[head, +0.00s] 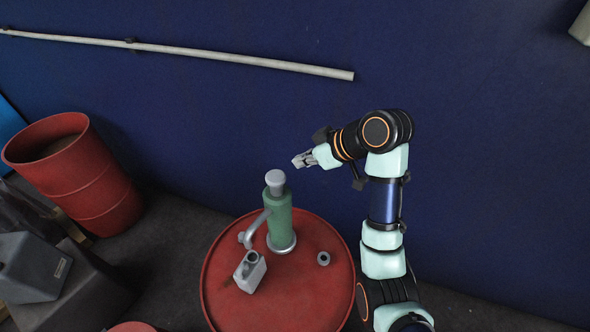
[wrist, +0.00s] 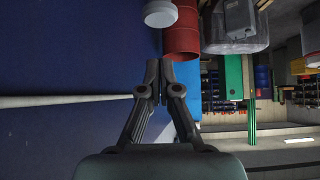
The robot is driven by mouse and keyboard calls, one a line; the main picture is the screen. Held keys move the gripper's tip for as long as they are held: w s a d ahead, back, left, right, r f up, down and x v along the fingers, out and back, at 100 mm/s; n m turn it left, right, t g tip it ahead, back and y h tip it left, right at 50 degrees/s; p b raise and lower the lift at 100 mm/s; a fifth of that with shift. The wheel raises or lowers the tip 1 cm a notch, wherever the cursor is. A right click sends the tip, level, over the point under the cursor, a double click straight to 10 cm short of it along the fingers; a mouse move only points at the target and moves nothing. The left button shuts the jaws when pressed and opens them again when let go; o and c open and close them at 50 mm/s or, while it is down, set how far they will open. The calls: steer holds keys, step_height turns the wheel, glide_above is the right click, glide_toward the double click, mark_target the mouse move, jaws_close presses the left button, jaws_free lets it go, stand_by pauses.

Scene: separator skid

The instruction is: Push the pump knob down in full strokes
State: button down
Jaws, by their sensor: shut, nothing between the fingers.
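The pump is a green upright cylinder (head: 279,222) with a grey flange at its foot, standing on a red drum (head: 300,300). Its pale grey round knob (head: 275,178) sits on top of the green body; little or no rod shows between them. The knob also appears at the top edge of the wrist view (wrist: 160,13), partly cut off. My gripper (head: 298,161) is shut and empty. In the head view it is above and to the right of the knob, apart from it. Its fingertips (wrist: 160,78) meet in the wrist view.
A grey spout (head: 256,231) leaves the pump on the left, with a small open grey container (head: 250,272) beneath it. A small ring (head: 323,258) lies on the drum at right. An open red barrel (head: 85,170) stands left. A pipe (head: 200,54) runs along the blue wall.

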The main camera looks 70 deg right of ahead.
steer(key=shift+r+b, duration=0.3)
steer(key=shift+r, duration=1.2)
steer(key=p, duration=0.1)
glide_above(272, 174)
steer(key=s, duration=0.3)
steer(key=f, duration=0.6)
steer(key=shift+a+f, duration=0.3)
steer(key=shift+f, duration=0.1)
step_height(272, 174, down, 4)
steer(key=shift+w+d+r+p, duration=0.1)
steer(key=shift+r+p, duration=0.1)
steer(key=shift+p, duration=0.1)
steer(key=shift+f, duration=0.4)
